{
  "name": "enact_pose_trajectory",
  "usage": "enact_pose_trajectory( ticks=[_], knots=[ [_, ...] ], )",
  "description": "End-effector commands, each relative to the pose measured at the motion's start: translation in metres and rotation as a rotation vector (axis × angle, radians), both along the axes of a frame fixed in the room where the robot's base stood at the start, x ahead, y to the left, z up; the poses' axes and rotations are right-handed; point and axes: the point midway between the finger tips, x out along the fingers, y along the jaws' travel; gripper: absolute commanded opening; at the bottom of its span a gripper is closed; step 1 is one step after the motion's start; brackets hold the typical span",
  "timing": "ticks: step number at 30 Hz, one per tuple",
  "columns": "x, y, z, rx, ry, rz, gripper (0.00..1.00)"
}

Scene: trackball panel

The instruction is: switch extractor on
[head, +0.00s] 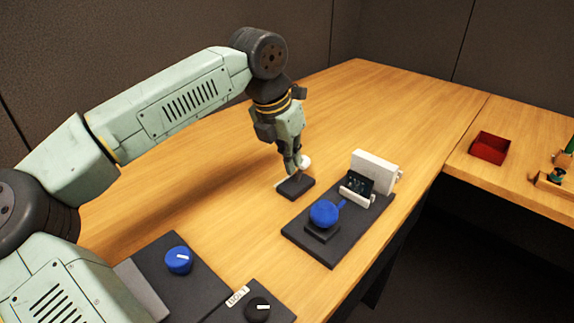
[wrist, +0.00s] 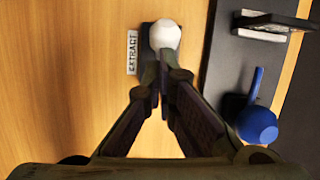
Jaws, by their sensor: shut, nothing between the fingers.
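The extractor switch is a small dark base (head: 297,188) with a white round knob (head: 305,161), standing on the wooden table. In the wrist view the white knob (wrist: 165,34) is just beyond my fingertips, and a label reading "EXTRACT" (wrist: 132,52) lies to its left. My gripper (head: 295,173) points down over the switch, with its fingertips shut and empty beside the knob. The wrist view shows the fingertips (wrist: 163,68) over the dark base and hiding part of it. I cannot tell whether they touch the knob.
A dark panel (head: 330,250) with a blue trackball (head: 323,213) and a small display (head: 357,182) lies to the right. A blue knob (head: 179,260) and a black knob (head: 257,309) are at the front. A red tray (head: 490,148) is far right. The table behind the switch is clear.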

Motion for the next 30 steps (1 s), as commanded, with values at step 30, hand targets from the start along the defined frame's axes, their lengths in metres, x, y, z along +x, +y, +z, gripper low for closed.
enact_pose_trajectory(
  ticks=[30],
  knots=[
    [0.000,0.002,0.028,-0.003,-0.008,0.000,0.00]
  ],
)
